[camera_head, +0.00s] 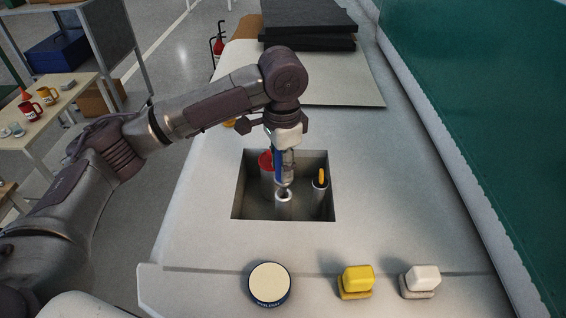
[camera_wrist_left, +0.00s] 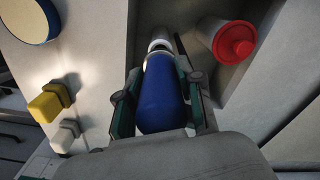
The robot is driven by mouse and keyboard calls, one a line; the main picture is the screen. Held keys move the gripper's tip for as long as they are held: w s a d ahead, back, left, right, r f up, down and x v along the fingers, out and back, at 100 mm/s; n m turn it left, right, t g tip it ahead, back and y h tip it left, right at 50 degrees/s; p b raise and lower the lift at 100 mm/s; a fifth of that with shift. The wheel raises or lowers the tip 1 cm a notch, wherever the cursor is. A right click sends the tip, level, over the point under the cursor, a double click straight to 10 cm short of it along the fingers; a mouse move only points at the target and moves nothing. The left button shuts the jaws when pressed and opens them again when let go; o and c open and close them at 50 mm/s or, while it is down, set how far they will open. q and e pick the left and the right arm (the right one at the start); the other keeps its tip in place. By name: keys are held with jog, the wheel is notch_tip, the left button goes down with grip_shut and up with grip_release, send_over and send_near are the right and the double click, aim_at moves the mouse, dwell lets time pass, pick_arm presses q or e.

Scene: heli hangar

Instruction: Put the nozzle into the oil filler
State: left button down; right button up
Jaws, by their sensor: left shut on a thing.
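The nozzle (camera_wrist_left: 163,95) is blue with a pale tip, and my left gripper (camera_wrist_left: 158,105) is shut around its blue body. In the head view the gripper (camera_head: 287,160) hangs over the square recess and hides most of the nozzle (camera_head: 278,166), which points down. The oil filler (camera_head: 283,208) looks to be the short silver tube standing in the recess, directly below the nozzle. The nozzle's tip is at or just above the tube's mouth; I cannot tell whether it is inside. My right gripper is not in view.
A round tin (camera_head: 269,284), a yellow block (camera_head: 357,280) and a white block (camera_head: 421,279) are in front.

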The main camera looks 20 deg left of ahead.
pick_arm(q)
jog(key=shift+f, duration=0.15)
dwell(0.4)
jog(key=shift+f+b, duration=0.35)
jog(key=shift+f, duration=1.65)
jog(key=c, duration=0.7)
grip_release()
jog(key=shift+o, duration=0.2)
jog(key=o, duration=0.5)
jog(key=shift+r, duration=0.1)
jog(key=shift+r+p, duration=0.35)
jog(key=shift+r, duration=5.05)
jog(key=shift+s, duration=0.1)
